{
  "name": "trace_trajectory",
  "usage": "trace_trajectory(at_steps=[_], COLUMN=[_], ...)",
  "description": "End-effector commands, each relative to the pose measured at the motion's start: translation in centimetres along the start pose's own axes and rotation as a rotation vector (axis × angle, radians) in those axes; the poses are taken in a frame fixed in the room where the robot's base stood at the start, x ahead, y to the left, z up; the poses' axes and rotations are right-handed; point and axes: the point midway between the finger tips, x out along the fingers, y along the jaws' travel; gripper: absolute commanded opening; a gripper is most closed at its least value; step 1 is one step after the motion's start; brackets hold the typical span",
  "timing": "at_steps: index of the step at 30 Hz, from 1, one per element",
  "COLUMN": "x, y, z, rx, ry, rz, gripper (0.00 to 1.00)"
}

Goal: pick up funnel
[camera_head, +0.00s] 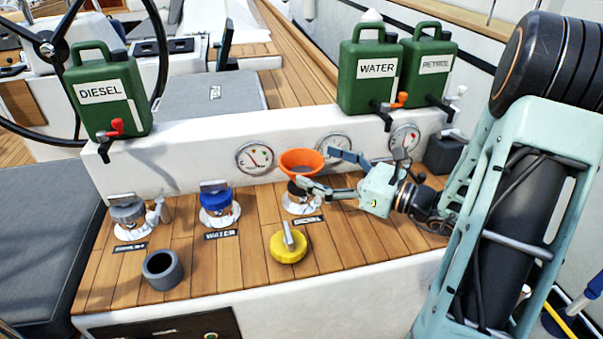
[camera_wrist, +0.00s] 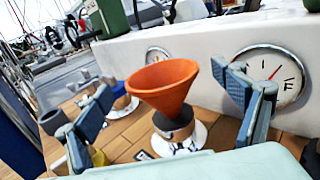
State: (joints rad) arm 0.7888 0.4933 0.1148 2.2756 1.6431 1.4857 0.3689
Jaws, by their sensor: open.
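The orange funnel (camera_head: 301,162) stands upright over the rightmost deck filler (camera_head: 300,201), and its lower end is hidden by the filler's dark neck. In the wrist view the funnel (camera_wrist: 163,85) is in the middle, above the dark neck and shiny base of the filler (camera_wrist: 180,134). My gripper (camera_head: 318,172) is open, reaching in from the right at about the funnel's height. In the wrist view the fingers of my gripper (camera_wrist: 165,108) stand on either side of the funnel, with visible gaps to it. Nothing is held.
A white wall with round gauges (camera_head: 255,158) rises just behind the fillers. Green cans marked diesel (camera_head: 107,95), water (camera_head: 370,70) and petrol (camera_head: 427,66) stand on it. A blue-capped filler (camera_head: 219,204), yellow cap (camera_head: 289,246) and grey cup (camera_head: 162,270) are nearby on the wooden deck.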

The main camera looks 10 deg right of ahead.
Motion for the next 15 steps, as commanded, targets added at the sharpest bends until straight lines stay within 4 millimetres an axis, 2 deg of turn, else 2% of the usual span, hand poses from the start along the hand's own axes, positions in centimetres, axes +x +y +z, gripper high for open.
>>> trace_trajectory(at_steps=[5,7,11,15], x=[2.7,3.7,4.6,4.7], y=[0.1,0.1,0.1,0.0], z=[-1.4,-1.1,-1.1,-1.0], rx=[0.0,0.0,0.001,0.001], ry=[0.0,0.0,0.001,0.001], rz=[0.005,0.004,0.002,0.001], gripper=[0.88,0.88,0.88,0.88])
